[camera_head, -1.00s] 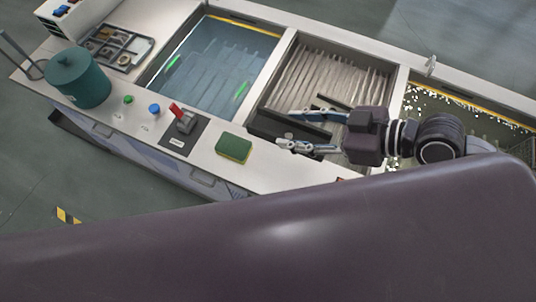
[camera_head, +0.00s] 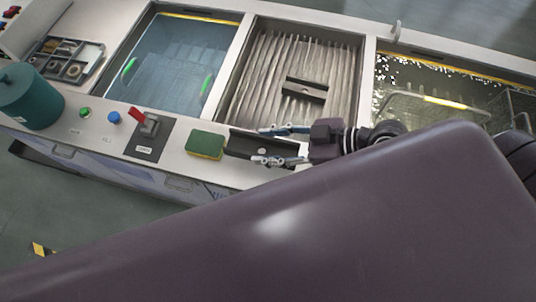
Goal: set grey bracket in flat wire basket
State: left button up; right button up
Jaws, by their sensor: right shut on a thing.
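My right gripper (camera_head: 262,146) is shut on a long dark grey piece, which I take to be the grey bracket (camera_head: 241,143). It is at the front edge of the ribbed middle basin, and the fingers hide part of it. A wire basket (camera_head: 398,105), which looks like the flat one, is in the right tank, to the right of the gripper. My arm hides its front part. My left gripper is not in view.
Another dark plate with a hole (camera_head: 304,90) lies in the ribbed basin (camera_head: 260,70). A second wire basket (camera_head: 515,105) is at the far right. A green sponge (camera_head: 205,145), red switch (camera_head: 137,113) and teal pot (camera_head: 28,97) stand left on the counter.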

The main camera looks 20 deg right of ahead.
jog(key=shift+f, duration=2.8)
jog(key=shift+f+b, duration=0.1)
jog(key=shift+b, duration=0.25)
jog(key=o, duration=1.1)
jog(key=shift+f, duration=0.15)
jog(key=o, duration=0.5)
